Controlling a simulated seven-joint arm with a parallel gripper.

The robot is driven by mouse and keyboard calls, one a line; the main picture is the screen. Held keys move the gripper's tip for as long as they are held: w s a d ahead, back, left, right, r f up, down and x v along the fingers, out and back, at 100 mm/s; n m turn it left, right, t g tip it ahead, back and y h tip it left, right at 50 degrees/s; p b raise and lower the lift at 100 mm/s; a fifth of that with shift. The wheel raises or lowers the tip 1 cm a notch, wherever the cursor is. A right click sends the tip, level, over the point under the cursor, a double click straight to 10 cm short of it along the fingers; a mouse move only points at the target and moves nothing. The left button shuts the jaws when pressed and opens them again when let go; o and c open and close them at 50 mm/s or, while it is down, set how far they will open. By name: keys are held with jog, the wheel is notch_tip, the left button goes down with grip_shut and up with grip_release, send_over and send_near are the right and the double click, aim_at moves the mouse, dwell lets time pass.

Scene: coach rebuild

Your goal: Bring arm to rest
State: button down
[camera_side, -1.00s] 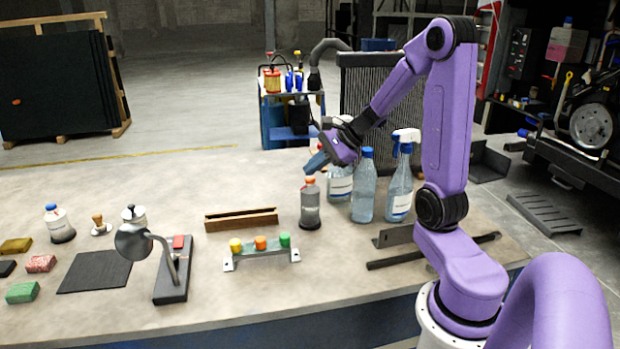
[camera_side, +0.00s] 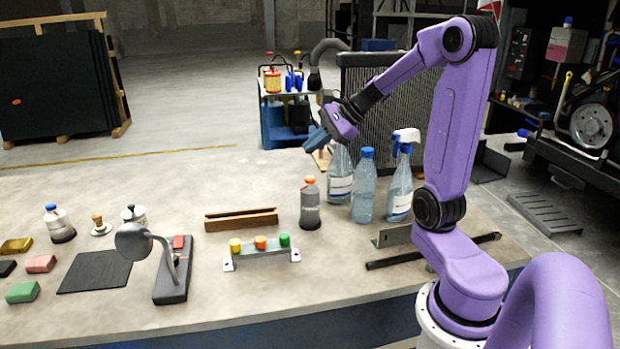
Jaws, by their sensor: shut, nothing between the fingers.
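My gripper (camera_side: 312,146) is shut and empty at the end of my purple arm. It hangs in the air above the back part of the bench, up and left of the clear bottles in the picture. The arm is bent, with its elbow high at the upper right and its forearm sloping down to the left. The gripper's fingers are small and dark in this view. A clear bottle with a label (camera_side: 340,182) stands below and to the right of the gripper, its top partly hidden by it.
A blue-capped bottle (camera_side: 364,190) and a spray bottle (camera_side: 399,190) stand near my arm. A grey bottle with an orange cap (camera_side: 310,206), a wooden channel (camera_side: 241,220) and a rack with coloured knobs (camera_side: 261,252) are in front. A lamp (camera_side: 133,241) stands left. The bench's back left is clear.

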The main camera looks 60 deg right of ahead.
dwell(0.4)
jog(key=s+a+f+n+g+y, duration=0.1)
jog(key=s+a+f+n+g, duration=0.2)
jog(key=a+n, duration=0.5)
jog(key=s+a+f+n+g, duration=0.1)
jog(key=s+a+n+g, duration=0.3)
jog(key=a, duration=0.5)
jog(key=s+a+f+n+h, duration=0.1)
jog(key=s+a+n+h, duration=0.1)
jog(key=s+n, duration=0.7)
jog(key=s+a+f+n+g+h, duration=0.1)
jog(key=s+a+f+n+h, duration=0.1)
jog(key=s+n, duration=0.7)
jog(key=a+n, duration=0.1)
jog(key=n, duration=0.3)
jog(key=shift+s+h, duration=0.2)
jog(key=shift+h, duration=0.2)
jog(key=shift+a, duration=0.1)
